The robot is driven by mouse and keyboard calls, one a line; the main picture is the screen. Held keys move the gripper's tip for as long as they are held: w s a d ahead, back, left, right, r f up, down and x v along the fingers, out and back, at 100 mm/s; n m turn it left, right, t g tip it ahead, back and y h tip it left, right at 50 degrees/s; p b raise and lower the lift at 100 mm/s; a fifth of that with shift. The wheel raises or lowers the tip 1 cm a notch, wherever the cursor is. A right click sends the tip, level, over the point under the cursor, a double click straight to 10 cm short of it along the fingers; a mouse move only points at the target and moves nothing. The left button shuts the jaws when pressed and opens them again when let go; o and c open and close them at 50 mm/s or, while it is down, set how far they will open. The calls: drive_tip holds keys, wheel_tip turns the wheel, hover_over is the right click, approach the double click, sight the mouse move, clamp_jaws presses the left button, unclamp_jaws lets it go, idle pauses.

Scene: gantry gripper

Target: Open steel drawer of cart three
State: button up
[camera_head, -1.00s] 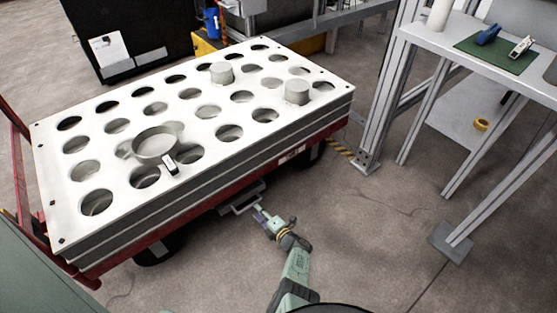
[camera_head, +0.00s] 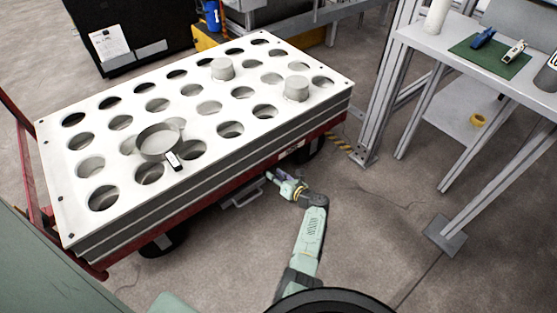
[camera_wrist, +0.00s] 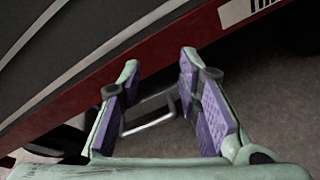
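The cart (camera_head: 185,200) has a white top with round holes, grey layered sides and a red frame. A small steel drawer (camera_head: 241,190) with a looped handle hangs under its long side. In the wrist view the U-shaped metal handle (camera_wrist: 150,127) shows beyond and between my fingers, apart from them. My gripper (camera_head: 272,178) is open and empty, right of the drawer beside the red frame. Its purple finger pads show spread apart in the wrist view (camera_wrist: 155,95). The drawer's body is mostly hidden under the cart.
A pan-like part (camera_head: 158,142) and two grey cylinders, one of them (camera_head: 297,88) near the right edge, stand on the cart top. A metal-legged workbench (camera_head: 430,40) is at right. A white label (camera_wrist: 240,10) is on the red frame.

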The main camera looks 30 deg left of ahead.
drive_tip(key=w+r+n, duration=0.3)
drive_tip(key=r+n, duration=0.1)
drive_tip(key=r, duration=0.1)
drive_tip(key=shift+w+a+r, duration=0.15)
drive_tip(key=shift+a+r, duration=0.2)
drive_tip(key=shift+r, duration=0.05)
